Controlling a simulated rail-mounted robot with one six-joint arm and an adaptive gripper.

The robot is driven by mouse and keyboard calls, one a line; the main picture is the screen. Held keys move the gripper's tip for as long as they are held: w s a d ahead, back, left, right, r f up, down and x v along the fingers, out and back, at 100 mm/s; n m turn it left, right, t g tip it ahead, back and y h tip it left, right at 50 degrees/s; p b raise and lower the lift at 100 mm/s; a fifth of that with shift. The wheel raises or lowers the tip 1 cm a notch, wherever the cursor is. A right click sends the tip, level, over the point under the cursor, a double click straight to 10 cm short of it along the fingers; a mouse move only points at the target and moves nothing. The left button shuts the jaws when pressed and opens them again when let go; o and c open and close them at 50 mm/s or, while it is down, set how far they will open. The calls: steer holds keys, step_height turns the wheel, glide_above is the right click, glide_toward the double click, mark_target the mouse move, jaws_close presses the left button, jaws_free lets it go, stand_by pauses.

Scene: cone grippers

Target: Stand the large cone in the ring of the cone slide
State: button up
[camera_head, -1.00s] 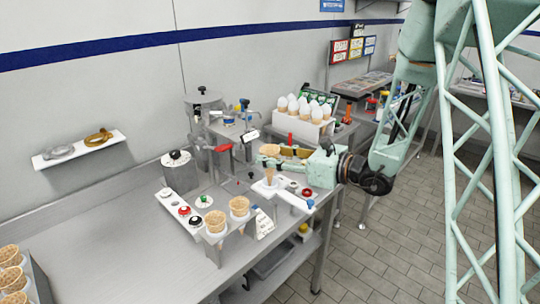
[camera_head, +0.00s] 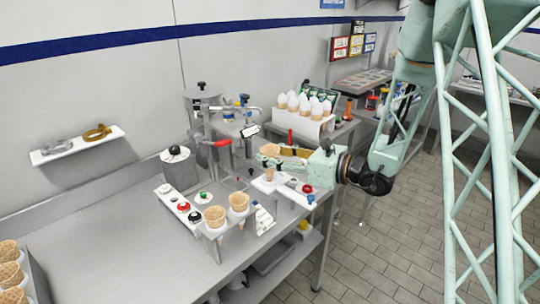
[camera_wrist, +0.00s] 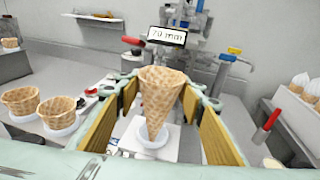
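The large cone (camera_wrist: 160,95) is tan and waffle-patterned, upright with its point down. My gripper (camera_wrist: 160,100) has its long brown pads on either side of the cone's upper part and appears shut on it near the pad ends. In the head view my gripper (camera_head: 284,158) is over the white plate of the cone slide (camera_head: 290,198), and the cone (camera_head: 269,174) shows below the near finger. The white ring (camera_wrist: 153,142) is under the cone's point in the wrist view. I cannot tell whether the point has entered it.
Two cones (camera_head: 238,202) stand in a white holder at the bench front, left of my gripper. A rack of white-topped cones (camera_head: 300,120) is at the back right.

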mark_target(271, 170)
steer(key=shift+f+b, duration=2.1)
steer(key=shift+f, duration=0.8)
steer(key=o, duration=0.7)
steer(key=shift+o, duration=0.2)
steer(key=shift+s+d, duration=0.1)
steer(key=v, duration=1.1)
steer(key=shift+s+d, duration=0.15)
steer(key=shift+d, duration=0.15)
steer(key=shift+r, duration=0.1)
stand_by(0.7)
